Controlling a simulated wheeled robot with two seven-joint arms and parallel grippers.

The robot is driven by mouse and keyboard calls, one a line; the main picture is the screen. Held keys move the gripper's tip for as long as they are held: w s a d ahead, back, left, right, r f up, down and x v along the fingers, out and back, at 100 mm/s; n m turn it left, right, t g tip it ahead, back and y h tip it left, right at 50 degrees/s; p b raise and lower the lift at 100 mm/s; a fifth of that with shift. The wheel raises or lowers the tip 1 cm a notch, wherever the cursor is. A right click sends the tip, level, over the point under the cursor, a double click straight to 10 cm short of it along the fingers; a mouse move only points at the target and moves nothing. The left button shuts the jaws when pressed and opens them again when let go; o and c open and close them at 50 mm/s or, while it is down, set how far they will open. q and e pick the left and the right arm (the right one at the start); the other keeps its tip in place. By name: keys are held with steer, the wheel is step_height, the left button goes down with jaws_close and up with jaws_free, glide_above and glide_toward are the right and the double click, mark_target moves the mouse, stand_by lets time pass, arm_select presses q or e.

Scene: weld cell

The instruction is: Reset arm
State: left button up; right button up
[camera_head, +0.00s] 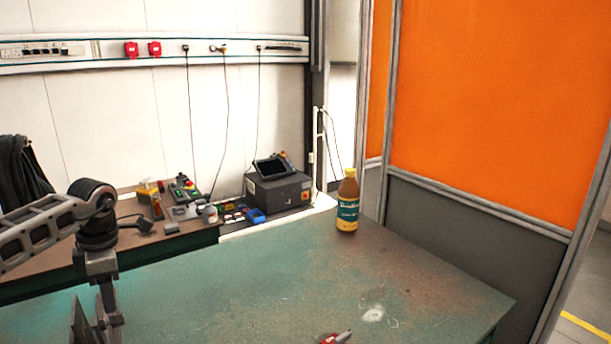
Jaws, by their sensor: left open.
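My left arm comes in from the left edge. Its gripper (97,322) hangs pointing down over the left front of the green table (240,285). The fingers are apart and I see nothing between them; their tips reach the bottom of the picture. My right gripper does not show.
A bottle (347,203) with a yellow cap stands on the table's back edge. A small red and grey object (336,338) lies at the front. A brown bench (150,245) with tools and a dark control box (278,190) stand behind. An orange partition (490,100) rises at right.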

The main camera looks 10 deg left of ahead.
mark_target(119, 317)
arm_select(q)
steer(key=shift+s+d+f+t+y, duration=0.25)
steer(key=shift+f+t+y, duration=0.1)
steer(key=shift+t+y, duration=0.15)
steer(key=shift+s+d+f+t+y+b, duration=0.2)
steer(key=shift+s+d+t+y+b, duration=0.3)
steer(key=shift+t, duration=0.3)
steer(key=shift+s+d+f+t+y, duration=0.3)
steer(key=shift+d+t, duration=0.2)
steer(key=shift+t, duration=0.1)
steer(key=shift+s+d+f+t+b, duration=0.2)
steer(key=shift+s+d+t+b, duration=0.15)
steer(key=shift+s+t+b, duration=0.3)
steer(key=shift+w+a+f+y, duration=0.1)
steer(key=shift+w+f+y, duration=0.05)
steer(key=shift+w+y, duration=0.15)
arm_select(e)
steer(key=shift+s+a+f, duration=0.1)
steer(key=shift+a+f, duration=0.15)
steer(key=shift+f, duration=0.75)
